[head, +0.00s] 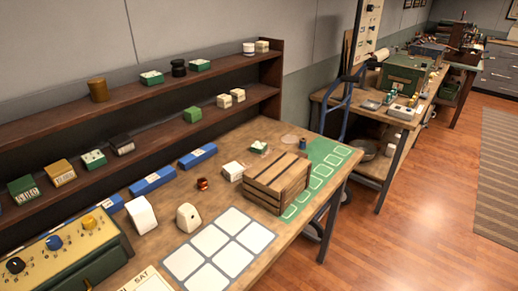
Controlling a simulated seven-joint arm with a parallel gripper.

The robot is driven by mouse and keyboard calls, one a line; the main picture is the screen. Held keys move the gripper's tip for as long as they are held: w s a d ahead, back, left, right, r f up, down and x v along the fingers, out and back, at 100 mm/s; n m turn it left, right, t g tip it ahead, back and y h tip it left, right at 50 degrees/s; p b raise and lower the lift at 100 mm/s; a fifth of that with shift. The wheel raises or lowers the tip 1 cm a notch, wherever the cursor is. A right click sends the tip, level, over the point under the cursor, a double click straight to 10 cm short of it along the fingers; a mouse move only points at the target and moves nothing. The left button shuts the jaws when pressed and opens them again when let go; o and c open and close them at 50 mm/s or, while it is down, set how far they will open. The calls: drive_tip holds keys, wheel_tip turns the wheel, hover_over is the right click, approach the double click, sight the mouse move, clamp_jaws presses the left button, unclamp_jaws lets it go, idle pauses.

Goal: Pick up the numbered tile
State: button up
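I cannot make out for certain which thing is the numbered tile. A small green block with a white, dark-marked top (259,147) lies on the bench behind the wooden crate. Similar green-and-white blocks stand on the shelves, one at the lower left (93,160) and one on the top shelf (152,77). A green block (24,190) and a yellow block (60,172) on the lower shelf carry digit-like marks on their fronts. Any numbers are too small to read. My gripper is not in view.
A slatted wooden crate (277,185) stands on the bench by a green mat (330,156). A white-panelled grid (219,249) lies in front, with two white blocks (141,214) (188,217) beside it. A knobbed control box (65,255) fills the lower left. Open floor lies right.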

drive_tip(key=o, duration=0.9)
